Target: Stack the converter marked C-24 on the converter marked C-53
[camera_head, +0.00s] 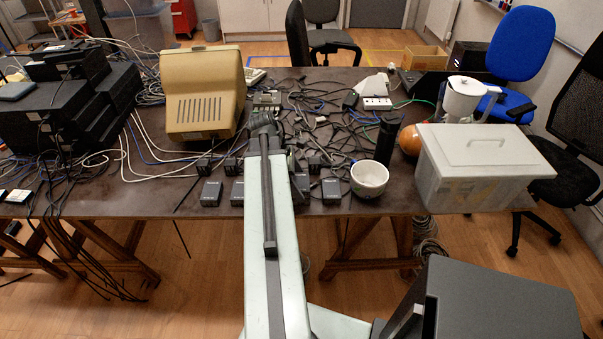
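Several small dark grey boxes that look like converters lie along the table's front edge. One (211,193) and another (237,192) are left of my arm; one (301,188) and another (331,191) are right of it. More small dark boxes stand just behind them. The markings are too small to read, so I cannot tell which is C-24 or C-53. My arm reaches over the front edge. My gripper (264,124) is at its far end, above the table, mostly hidden by the arm; its fingers cannot be made out.
A beige monitor (203,92) and stacked black devices (60,105) stand left. A white bowl (369,179), a black cylinder (387,138) and a grey lidded bin (482,168) stand right. Tangled cables (325,115) cover the middle. The dark table (150,199) has bare room at front left.

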